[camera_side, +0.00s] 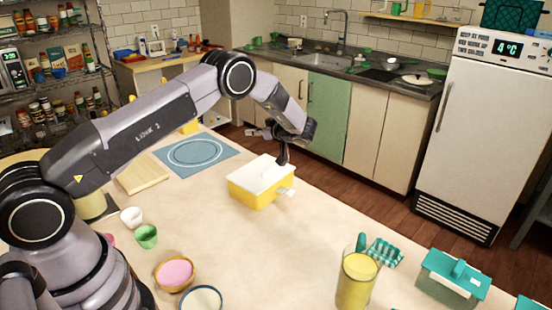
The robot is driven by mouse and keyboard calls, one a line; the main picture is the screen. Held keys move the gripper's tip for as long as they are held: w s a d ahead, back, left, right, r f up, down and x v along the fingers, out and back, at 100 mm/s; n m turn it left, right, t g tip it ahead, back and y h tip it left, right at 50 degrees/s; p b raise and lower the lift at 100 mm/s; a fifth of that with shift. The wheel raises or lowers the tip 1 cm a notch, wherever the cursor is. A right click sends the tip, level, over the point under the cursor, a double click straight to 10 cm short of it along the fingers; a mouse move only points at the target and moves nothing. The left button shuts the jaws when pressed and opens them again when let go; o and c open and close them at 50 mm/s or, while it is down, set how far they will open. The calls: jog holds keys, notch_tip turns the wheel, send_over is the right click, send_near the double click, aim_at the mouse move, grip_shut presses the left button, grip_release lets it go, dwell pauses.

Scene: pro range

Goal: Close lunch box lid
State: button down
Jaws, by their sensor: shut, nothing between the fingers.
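The lunch box (258,194) is yellow and stands on the table a little left of the middle in the side view. Its white lid (265,172) lies over the top of the box. A pale latch tab (287,193) sticks out from the box's right side. My gripper (283,160) is shut and empty, pointing down at the far edge of the lid. I cannot tell whether its tips touch the lid. The far side of the box is hidden.
A blue mat (170,160) and a wooden board (143,174) lie left of the box. Small cups and bowls, including a pink-filled bowl (174,273), stand near my base. A yellow-filled glass (356,281) and a teal-lidded container (450,280) stand front right. The table around the box is clear.

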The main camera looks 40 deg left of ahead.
jog(key=d, duration=0.2)
jog(key=d+f, duration=0.1)
jog(key=d, duration=0.1)
jog(key=d+f, duration=0.1)
jog(key=d, duration=0.2)
jog(key=shift+w, duration=0.3)
jog(key=s+d+r+m+h, duration=0.1)
jog(key=s+r+m+h, duration=0.3)
jog(key=s+r, duration=0.5)
jog(key=s+d+r+m+h, duration=0.25)
jog(key=s+r+m, duration=0.2)
jog(key=r, duration=0.85)
jog(key=s+d+r+m+t+h, duration=0.1)
jog(key=s+d+m+t+h, duration=0.1)
jog(key=s, duration=0.6)
jog(key=s+d+r+m+t+h, duration=0.1)
jog(key=s+d+m+t+h, duration=0.1)
jog(key=s+m, duration=0.3)
jog(key=s+d+r+m+t+h, duration=0.1)
jog(key=s+d+m+t+h, duration=0.1)
jog(key=s, duration=1.1)
jog(key=shift+d+r+m+t+h, duration=0.3)
jog(key=shift+m+t+h, duration=0.1)
jog(key=shift+m+h, duration=0.4)
